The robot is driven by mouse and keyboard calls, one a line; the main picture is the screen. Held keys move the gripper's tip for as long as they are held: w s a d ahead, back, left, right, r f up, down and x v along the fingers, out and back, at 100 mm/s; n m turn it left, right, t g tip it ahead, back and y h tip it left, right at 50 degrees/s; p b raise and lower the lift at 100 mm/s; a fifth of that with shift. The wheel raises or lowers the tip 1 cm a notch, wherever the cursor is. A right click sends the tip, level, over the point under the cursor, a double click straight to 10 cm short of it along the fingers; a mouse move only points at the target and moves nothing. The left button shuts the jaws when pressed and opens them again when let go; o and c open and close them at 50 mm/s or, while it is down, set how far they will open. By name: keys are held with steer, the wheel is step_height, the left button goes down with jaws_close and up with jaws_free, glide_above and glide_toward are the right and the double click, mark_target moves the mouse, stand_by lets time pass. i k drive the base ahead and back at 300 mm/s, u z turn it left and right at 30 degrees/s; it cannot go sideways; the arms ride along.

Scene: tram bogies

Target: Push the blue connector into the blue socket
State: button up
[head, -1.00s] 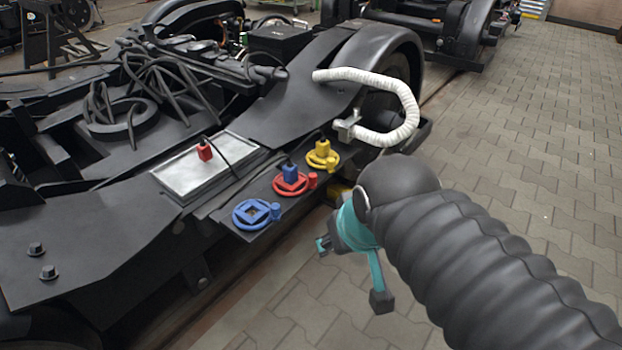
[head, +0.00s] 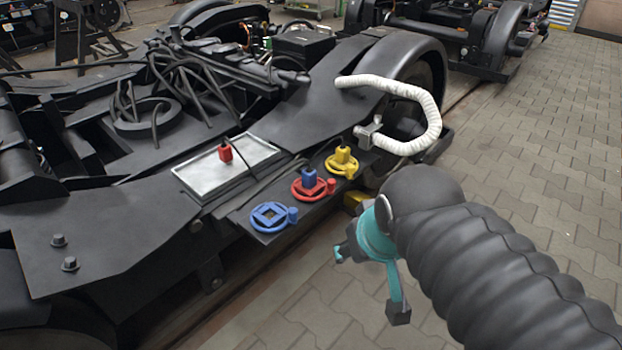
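The blue connector (head: 309,179) stands upright at the red socket (head: 313,193), on the dark ledge along the bogie's side. The blue socket (head: 269,217) is a blue ring with a square opening, nearer to me and to the left on the same ledge. Its opening shows no connector. My gripper (head: 369,284) is teal with dark fingertips, in front of and to the right of the ledge, over the paved floor. Its fingers are spread apart, with nothing seen between them. It touches neither the connector nor the socket. My arm hides part of the gripper.
A red connector (head: 225,152) stands on a metal tray (head: 253,154) on the bogie. A yellow connector (head: 343,154) stands at the yellow socket (head: 351,169). A white corrugated hose (head: 428,102) loops out behind my arm. The paved floor (head: 545,165) on the right is clear.

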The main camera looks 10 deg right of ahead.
mark_target(309, 175)
steer(key=k, duration=1.35)
steer(key=z, duration=0.65)
steer(key=i, duration=1.75)
steer(key=u, duration=0.7)
